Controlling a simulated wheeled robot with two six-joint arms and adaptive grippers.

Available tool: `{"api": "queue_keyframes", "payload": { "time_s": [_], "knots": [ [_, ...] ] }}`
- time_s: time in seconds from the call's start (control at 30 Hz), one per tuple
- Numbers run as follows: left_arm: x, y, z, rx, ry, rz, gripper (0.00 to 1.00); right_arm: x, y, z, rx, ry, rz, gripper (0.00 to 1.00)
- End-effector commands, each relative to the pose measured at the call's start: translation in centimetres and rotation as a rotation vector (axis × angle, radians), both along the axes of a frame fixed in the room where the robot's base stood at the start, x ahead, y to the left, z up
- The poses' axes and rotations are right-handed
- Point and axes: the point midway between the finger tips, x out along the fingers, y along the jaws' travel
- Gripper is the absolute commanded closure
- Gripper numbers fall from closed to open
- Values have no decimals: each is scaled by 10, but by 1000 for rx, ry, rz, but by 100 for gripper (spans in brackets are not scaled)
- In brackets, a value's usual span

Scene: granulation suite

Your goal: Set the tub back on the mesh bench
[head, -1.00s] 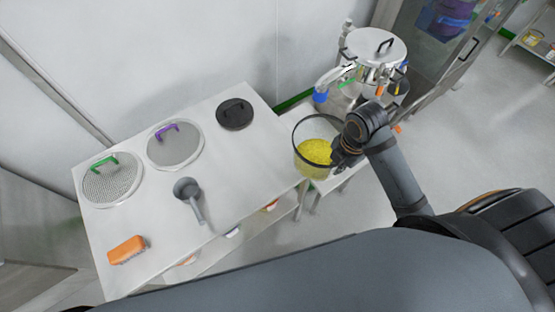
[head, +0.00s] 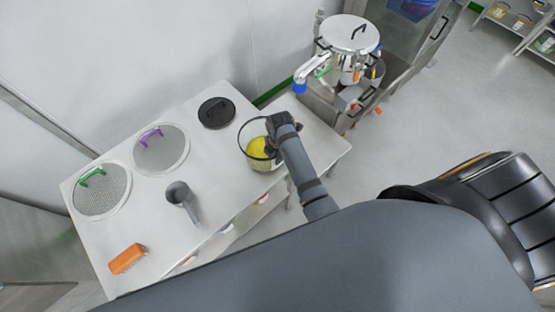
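The tub (head: 258,162) is clear with a dark rim and holds yellow granules. It is at the right end of the white bench (head: 222,185) that carries the mesh discs. My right gripper (head: 271,148) is at the tub's right rim and appears shut on it; its fingertips are largely hidden by the wrist. The tub looks roughly upright. I cannot tell whether its base touches the bench top or is held above it. My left gripper is not in view.
On the bench are a green-handled mesh disc (head: 101,192), a purple-handled disc (head: 160,150), a black lid (head: 216,113), a grey scoop (head: 180,195) and an orange brush (head: 127,259). A lower white table (head: 322,145) adjoins at right. A steel vessel (head: 347,36) stands behind it.

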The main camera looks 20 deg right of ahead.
Motion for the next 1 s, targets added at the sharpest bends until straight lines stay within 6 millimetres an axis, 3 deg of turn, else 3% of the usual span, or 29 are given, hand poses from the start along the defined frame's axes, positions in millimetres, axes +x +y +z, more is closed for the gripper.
{"api": "queue_keyframes", "payload": {
  "time_s": [0.13, 0.47, 0.7, 1.0],
  "knots": [
    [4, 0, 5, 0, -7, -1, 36, -1, -1, -18, -2, 2, -1, 100],
    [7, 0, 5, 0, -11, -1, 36, -1, -1, -22, -1, 1, -2, 100],
    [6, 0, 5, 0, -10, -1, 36, -1, -1, -23, -2, 2, -2, 72],
    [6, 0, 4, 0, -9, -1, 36, -1, -1, -21, -1, 1, -2, 72]
  ]
}}
